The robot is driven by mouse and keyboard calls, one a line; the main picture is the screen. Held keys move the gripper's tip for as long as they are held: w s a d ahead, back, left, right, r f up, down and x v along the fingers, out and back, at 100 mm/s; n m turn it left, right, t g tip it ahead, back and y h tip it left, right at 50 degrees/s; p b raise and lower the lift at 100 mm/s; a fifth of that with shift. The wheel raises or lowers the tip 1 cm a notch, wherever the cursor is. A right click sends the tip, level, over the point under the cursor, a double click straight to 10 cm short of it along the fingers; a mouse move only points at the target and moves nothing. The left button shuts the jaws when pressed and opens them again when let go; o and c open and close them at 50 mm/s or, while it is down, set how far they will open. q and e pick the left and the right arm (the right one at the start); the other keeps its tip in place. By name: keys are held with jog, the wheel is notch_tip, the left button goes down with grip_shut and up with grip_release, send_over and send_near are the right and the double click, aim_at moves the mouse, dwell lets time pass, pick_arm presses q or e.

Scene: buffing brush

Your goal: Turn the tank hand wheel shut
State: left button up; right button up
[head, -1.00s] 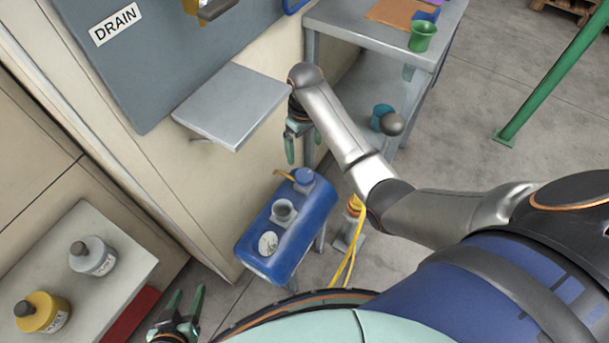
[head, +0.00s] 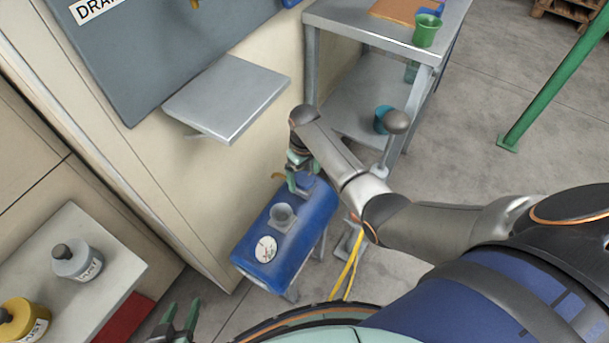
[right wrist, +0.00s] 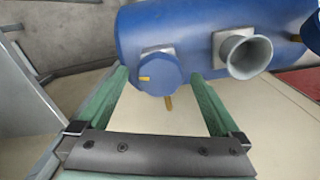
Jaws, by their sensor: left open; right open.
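The blue tank (head: 290,235) stands low in the middle of the head view. It also fills the top of the right wrist view (right wrist: 200,30). Its blue round hand wheel (right wrist: 158,75) has a small yellow mark. In the head view, my right gripper mostly hides the wheel. My right gripper (head: 299,186) points down at the tank's far end. In the right wrist view, its open green fingers (right wrist: 158,80) lie on either side of the wheel; I cannot tell whether they touch it. My left gripper (head: 178,318) is open and empty at the bottom left.
A grey funnel (head: 282,214) and a white gauge (head: 265,249) sit on the tank. A wall shelf (head: 228,97) juts out above it. A bench with bottles (head: 77,262) is at left, a metal table (head: 380,35) behind.

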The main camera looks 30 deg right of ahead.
jog(key=c, duration=1.3)
